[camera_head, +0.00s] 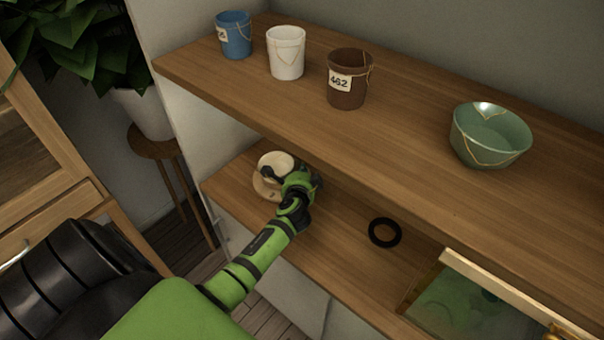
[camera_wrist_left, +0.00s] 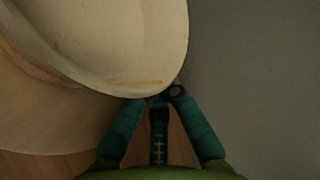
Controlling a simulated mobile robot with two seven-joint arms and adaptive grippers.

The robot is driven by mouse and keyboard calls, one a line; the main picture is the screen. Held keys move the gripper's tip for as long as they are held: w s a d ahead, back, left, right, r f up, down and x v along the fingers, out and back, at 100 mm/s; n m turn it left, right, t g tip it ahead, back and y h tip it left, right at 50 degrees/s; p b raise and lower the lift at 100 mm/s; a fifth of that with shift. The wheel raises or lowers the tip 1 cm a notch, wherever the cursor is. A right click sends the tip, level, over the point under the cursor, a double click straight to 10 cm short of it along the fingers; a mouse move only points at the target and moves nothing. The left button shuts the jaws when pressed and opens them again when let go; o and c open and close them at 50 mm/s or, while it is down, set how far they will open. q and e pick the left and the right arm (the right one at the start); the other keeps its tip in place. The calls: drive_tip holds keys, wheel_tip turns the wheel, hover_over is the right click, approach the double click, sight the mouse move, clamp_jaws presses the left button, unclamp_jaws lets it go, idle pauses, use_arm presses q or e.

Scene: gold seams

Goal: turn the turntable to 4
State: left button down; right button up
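The turntable (camera_head: 264,189) is a pale round disc on the lower shelf, at its left end. A cream round vessel (camera_head: 275,164) seems to stand on it, and a small mark shows on the disc's near side, too small to read. A large cream rounded body (camera_wrist_left: 110,35) fills the upper left of the left wrist view. My left gripper (camera_head: 291,177) is at the turntable's right side and hides part of it. My right gripper is out of view.
The upper shelf (camera_head: 420,160) overhangs the lower one, carrying a blue cup (camera_head: 234,37), white cup (camera_head: 286,54), brown cup (camera_head: 346,85) and green bowl (camera_head: 488,140). A black ring (camera_head: 384,232) lies on the lower shelf, left of a wood-framed glass panel (camera_head: 460,300).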

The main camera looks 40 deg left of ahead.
sight(297, 166)
use_arm(q)
drive_tip(key=shift+w+n+y+b, duration=0.2)
drive_tip(key=shift+n+y+b, duration=0.1)
drive_tip(key=shift+b, duration=0.1)
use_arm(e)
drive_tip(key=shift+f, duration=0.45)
